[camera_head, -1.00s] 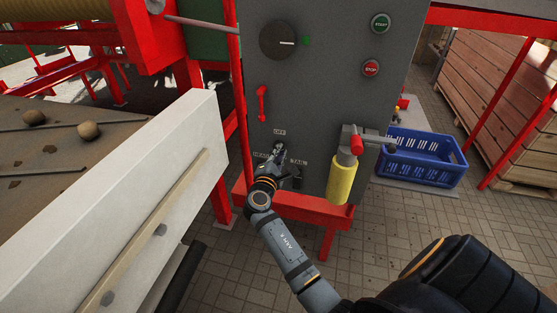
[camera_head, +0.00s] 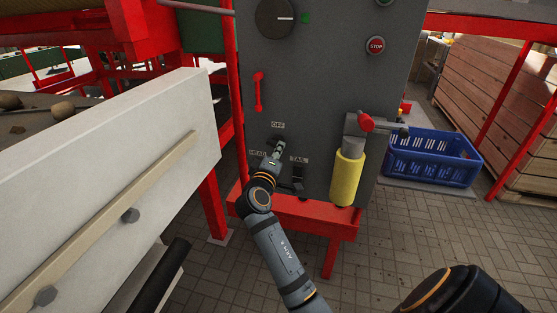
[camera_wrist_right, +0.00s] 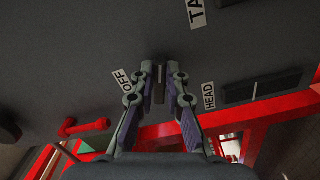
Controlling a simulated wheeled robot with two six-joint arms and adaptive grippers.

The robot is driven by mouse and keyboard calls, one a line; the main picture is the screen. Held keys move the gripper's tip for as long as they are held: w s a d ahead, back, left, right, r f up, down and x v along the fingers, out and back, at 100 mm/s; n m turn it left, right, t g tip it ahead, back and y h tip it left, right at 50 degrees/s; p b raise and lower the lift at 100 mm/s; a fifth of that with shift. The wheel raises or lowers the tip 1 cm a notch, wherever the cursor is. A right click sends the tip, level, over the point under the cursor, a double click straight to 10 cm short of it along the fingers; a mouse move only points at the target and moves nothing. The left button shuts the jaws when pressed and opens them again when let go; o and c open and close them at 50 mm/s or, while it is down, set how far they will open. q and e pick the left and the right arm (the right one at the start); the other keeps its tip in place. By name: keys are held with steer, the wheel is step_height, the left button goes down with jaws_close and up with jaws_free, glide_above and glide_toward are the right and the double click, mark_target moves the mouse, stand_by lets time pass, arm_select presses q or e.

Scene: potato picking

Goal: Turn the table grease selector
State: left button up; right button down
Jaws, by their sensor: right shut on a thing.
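The grease selector (camera_wrist_right: 160,88) is a small dark bar on the grey panel. My right gripper (camera_wrist_right: 160,76) is shut on it, with a finger on each side in the right wrist view. In the head view my right gripper (camera_head: 280,148) reaches the panel from below and hides most of the selector. An OFF label (camera_head: 278,125) is above it, a HEAD label (camera_head: 257,154) to its left and a TAIL label (camera_head: 298,160) to its right. Which label the selector points to cannot be told. My left gripper is not in view.
The grey panel (camera_head: 325,75) also carries a black dial (camera_head: 272,19), a red handle (camera_head: 258,92) and a red STOP button (camera_head: 375,45). A yellow cylinder (camera_head: 346,178) juts out at the right. A white beam (camera_head: 100,145) fills the left. A blue crate (camera_head: 432,160) stands behind.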

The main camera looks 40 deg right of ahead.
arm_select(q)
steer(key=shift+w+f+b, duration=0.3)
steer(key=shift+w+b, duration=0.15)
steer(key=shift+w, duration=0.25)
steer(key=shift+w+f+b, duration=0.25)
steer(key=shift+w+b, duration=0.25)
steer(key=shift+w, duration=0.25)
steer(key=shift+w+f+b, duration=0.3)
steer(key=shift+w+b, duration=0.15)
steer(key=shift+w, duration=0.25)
arm_select(e)
steer(key=shift+f+m, duration=0.1)
steer(key=shift+m, duration=1.5)
steer(key=c, duration=1.4)
jaws_free()
steer(key=shift+w, duration=0.1)
steer(key=shift+o, duration=0.2)
